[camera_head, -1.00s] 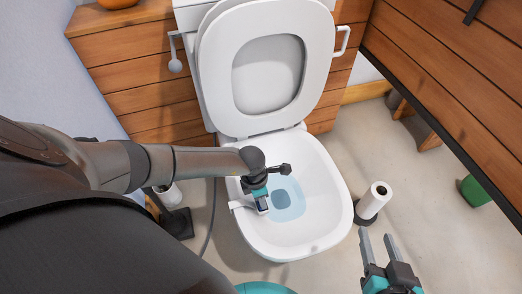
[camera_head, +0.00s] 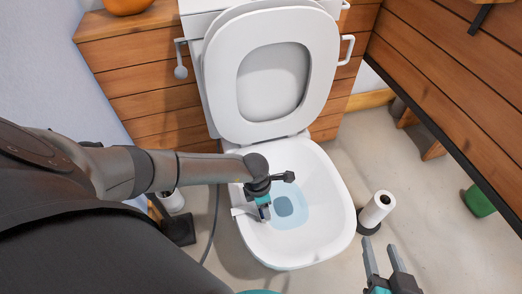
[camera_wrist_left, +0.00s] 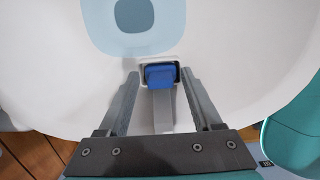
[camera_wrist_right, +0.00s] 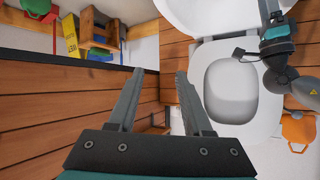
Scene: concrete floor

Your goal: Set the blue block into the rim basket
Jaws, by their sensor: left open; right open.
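The rim basket (camera_wrist_left: 163,110) is a small white holder hooked over the toilet's rim; its hanger also shows in the head view (camera_head: 241,211) at the left side of the bowl. The blue block (camera_wrist_left: 160,77) sits within the basket's white frame in the left wrist view. My left gripper (camera_head: 264,213) is down inside the bowl. Its fingers are open, one on each side of the basket and block, with gaps showing. My right gripper (camera_head: 381,246) is open and empty, at the lower right, away from the toilet.
The toilet bowl (camera_head: 325,225) holds a pool of water, and its lid stands raised. A paper roll on a stand (camera_head: 377,208) is right of the bowl. A brush stand (camera_head: 180,229) is at the left. A wooden counter (camera_head: 455,70) borders the right.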

